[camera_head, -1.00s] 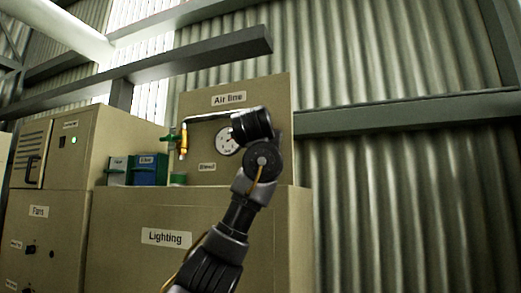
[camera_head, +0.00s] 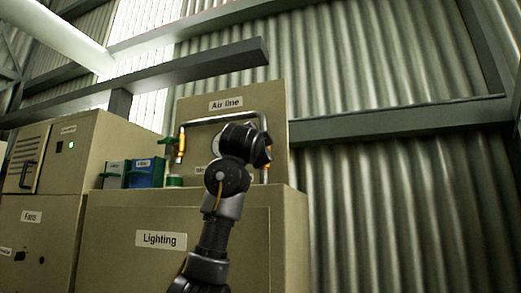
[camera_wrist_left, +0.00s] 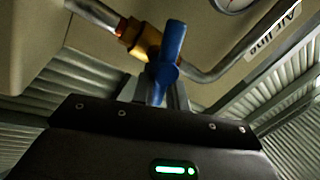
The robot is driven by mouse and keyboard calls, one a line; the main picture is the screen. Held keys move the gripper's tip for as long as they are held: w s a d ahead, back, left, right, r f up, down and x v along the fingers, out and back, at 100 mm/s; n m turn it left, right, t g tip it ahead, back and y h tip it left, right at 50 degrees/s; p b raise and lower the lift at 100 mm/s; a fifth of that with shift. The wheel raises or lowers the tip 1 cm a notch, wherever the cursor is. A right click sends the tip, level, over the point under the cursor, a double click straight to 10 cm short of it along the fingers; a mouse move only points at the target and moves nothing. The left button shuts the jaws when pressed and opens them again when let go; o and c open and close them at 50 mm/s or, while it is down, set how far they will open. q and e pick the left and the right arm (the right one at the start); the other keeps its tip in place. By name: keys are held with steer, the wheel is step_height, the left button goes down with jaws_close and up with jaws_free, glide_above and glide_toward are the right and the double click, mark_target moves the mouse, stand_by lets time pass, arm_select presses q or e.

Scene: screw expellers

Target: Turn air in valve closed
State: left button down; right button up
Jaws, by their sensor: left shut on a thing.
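The air line panel (camera_head: 190,112) stands on top of the beige cabinet, with its "Air line" label (camera_head: 226,104) near the top edge. In the left wrist view a valve with a blue handle (camera_wrist_left: 172,42) and a brass body (camera_wrist_left: 143,40) sits on a metal pipe (camera_wrist_left: 207,74). My left gripper (camera_wrist_left: 157,92) is shut on the lower end of the blue handle. In the head view my left arm rises in front of the panel; its wrist hides much of this valve and the fingertips. My right gripper is not in view.
Another brass valve (camera_head: 181,148) with a green handle is on the panel's left side. Green and blue boxes (camera_head: 147,172) stand left of the panel on the cabinet (camera_head: 120,215). A pressure gauge (camera_wrist_left: 232,3) is near the pipe. A grey beam (camera_head: 400,122) crosses the wall at right.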

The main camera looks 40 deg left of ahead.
arm_select(q)
steer(key=m, duration=0.2)
steer(key=m+h, duration=0.1)
steer(key=m, duration=0.1)
steer(key=m+t+h, duration=0.1)
steer(key=m, duration=0.1)
steer(key=shift+f+b, duration=0.3)
stand_by(0.4)
steer(key=c, duration=1.5)
jaws_free()
steer(key=shift+o, duration=0.2)
